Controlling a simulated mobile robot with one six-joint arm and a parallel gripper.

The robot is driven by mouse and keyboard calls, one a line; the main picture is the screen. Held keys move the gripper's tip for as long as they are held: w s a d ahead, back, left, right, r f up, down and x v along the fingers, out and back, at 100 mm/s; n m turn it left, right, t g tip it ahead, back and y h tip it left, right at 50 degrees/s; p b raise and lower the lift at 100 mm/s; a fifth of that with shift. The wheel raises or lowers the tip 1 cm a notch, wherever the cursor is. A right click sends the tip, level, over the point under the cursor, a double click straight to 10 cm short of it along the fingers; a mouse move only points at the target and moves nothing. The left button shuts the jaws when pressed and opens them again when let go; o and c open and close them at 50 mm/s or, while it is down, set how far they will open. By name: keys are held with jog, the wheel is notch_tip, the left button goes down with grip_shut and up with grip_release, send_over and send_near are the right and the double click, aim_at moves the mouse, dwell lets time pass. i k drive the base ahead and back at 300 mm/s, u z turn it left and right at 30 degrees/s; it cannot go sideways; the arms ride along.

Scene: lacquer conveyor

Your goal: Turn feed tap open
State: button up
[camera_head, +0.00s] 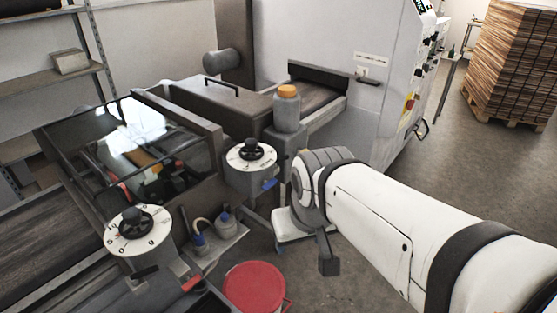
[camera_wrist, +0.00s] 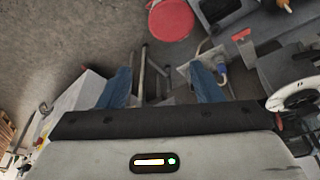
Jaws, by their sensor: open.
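No part is clearly marked as the feed tap. A small blue lever (camera_head: 269,184) sits below the right white dial (camera_head: 251,157) on the machine, and a small red part (camera_head: 191,284) sits below the left white dial (camera_head: 138,230). I cannot tell whether either is the tap. My gripper (camera_wrist: 161,72) shows two blue fingers spread apart in the wrist view, with nothing held between them. In the head view it is mostly hidden below my wrist, over the floor to the right of the machine.
A red round bucket (camera_head: 254,288) stands on the floor; it also shows in the wrist view (camera_wrist: 171,18). A grey container with an orange lid (camera_head: 287,108) stands by the machine. Small bottles (camera_head: 224,220) stand on a low tray. Stacked boards (camera_head: 515,65) stand at the back right. Floor at right is clear.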

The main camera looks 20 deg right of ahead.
aim_at(269, 185)
jog(key=u, duration=0.9)
jog(key=k, duration=1.15)
jog(key=z, duration=1.35)
jog(key=i, duration=1)
jog(key=z, duration=0.05)
